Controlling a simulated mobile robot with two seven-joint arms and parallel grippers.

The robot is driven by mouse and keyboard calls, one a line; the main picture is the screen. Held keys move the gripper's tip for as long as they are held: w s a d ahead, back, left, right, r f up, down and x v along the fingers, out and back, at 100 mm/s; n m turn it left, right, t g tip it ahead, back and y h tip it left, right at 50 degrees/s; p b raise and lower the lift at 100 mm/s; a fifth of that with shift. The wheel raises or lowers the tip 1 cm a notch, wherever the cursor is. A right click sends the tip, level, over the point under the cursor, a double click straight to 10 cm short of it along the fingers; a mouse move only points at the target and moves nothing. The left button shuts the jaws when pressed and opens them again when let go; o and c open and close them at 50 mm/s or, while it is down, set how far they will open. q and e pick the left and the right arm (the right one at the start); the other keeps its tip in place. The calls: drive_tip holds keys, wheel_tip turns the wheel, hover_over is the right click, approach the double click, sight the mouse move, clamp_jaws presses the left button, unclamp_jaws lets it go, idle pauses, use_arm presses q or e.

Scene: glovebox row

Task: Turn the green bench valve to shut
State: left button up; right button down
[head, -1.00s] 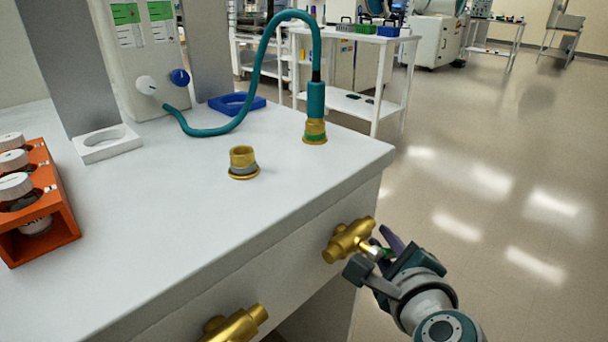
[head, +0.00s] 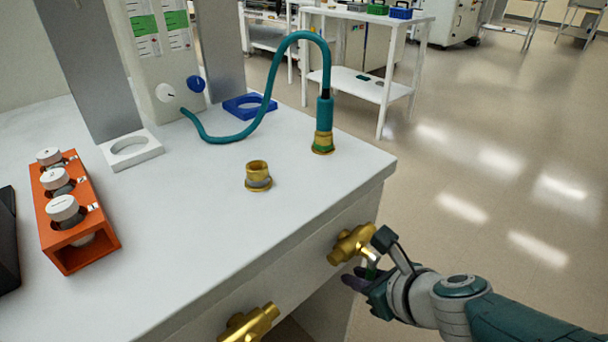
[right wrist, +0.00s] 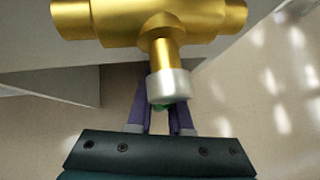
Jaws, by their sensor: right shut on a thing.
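The green bench valve is a brass body (head: 352,243) on the front face of the white bench, near its right corner. A small part of its green handle (head: 371,270) shows between the fingers of my right gripper (head: 368,264), which is shut on it. In the right wrist view the brass body (right wrist: 150,20) is at the top, with a stem and a silver collar (right wrist: 168,86) below. A bit of green (right wrist: 163,106) shows behind the collar, between the purple fingers (right wrist: 158,118). Most of the handle is hidden. My left gripper is not in view.
A second brass valve (head: 250,325) is on the bench front, lower left. On the bench top (head: 200,230) are an open brass fitting (head: 258,178), a teal hose (head: 325,110) on another fitting, and an orange rack (head: 80,245) with white-capped bottles. Floor to the right is free.

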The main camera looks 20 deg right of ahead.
drive_tip(key=shift+s+a+y, duration=0.1)
drive_tip(key=shift+a+y, duration=0.2)
idle(0.4)
drive_tip(key=c, duration=0.8)
unclamp_jaws()
drive_tip(key=shift+c, duration=0.2)
drive_tip(key=p+v, duration=0.9)
drive_tip(key=v, duration=0.1)
